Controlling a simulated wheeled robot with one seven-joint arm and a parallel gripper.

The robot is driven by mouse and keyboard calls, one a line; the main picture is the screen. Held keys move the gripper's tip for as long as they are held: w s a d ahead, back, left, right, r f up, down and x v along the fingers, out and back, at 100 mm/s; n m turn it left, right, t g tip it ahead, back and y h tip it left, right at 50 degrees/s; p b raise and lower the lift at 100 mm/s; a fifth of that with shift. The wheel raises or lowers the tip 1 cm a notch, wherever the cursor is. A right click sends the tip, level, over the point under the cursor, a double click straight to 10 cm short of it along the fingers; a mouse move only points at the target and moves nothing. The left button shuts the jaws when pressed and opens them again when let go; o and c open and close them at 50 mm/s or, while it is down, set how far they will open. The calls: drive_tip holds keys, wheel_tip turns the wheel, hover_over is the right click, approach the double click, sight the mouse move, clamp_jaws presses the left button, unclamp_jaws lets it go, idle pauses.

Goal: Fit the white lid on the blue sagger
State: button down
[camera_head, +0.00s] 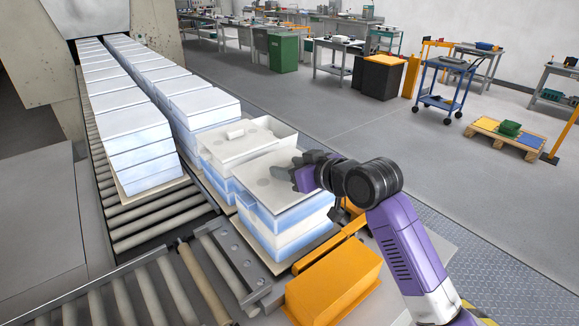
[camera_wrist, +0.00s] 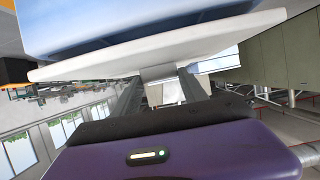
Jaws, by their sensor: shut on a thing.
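The white lid (camera_head: 266,168) is a flat square plate on top of the nearest stack. My gripper (camera_head: 287,172) is at its top and shut on its small raised handle. In the wrist view my gripper (camera_wrist: 163,84) has its fingers either side of the pale handle block (camera_wrist: 158,72), with the lid plate (camera_wrist: 105,62) just beyond. The blue sagger (camera_head: 262,222) is directly below the lid in the head view. Its blue side (camera_wrist: 90,32) also shows past the lid in the wrist view. Whether the lid is fully seated or slightly raised is unclear.
Other blue-white stacks (camera_head: 128,118) line the roller conveyor (camera_head: 150,218). An orange box (camera_head: 335,284) stands close in front. Open floor (camera_head: 380,135) lies to the right.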

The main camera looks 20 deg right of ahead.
drive_tip(key=shift+f+b, duration=0.3)
drive_tip(key=shift+f, duration=0.15)
drive_tip(key=c, duration=0.5)
unclamp_jaws()
drive_tip(key=shift+f, duration=0.15)
drive_tip(key=shift+s, duration=0.1)
drive_tip(key=shift+b+v, duration=0.9)
drive_tip(key=shift+v, duration=3)
